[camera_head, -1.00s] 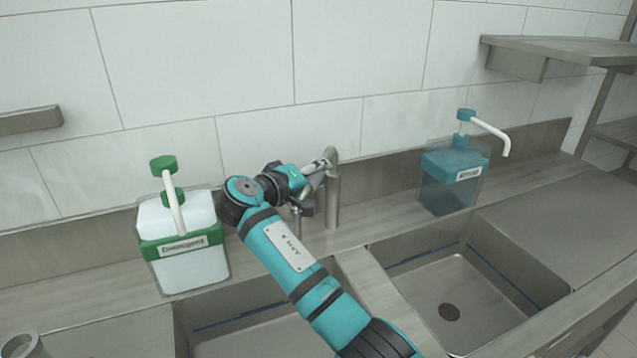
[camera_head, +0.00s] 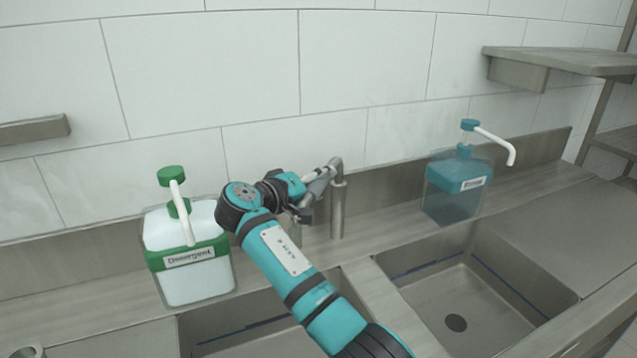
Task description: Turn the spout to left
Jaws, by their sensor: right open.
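The metal faucet (camera_head: 338,212) stands upright on the counter behind the sinks. Its spout (camera_head: 335,163) is at the top of the column, largely hidden by my right gripper. My right gripper (camera_head: 322,183) is open and sits at the spout, just left of the column top. I cannot tell whether its fingers touch the spout. My right arm reaches up to it from the bottom of the view, across the left sink. My left gripper is not in view.
A detergent bottle with a green pump (camera_head: 190,255) stands left of my arm. A blue pump bottle (camera_head: 455,190) stands to the right. The left sink (camera_head: 250,338) and right sink (camera_head: 480,285) lie in front. A metal shelf (camera_head: 560,58) is at upper right.

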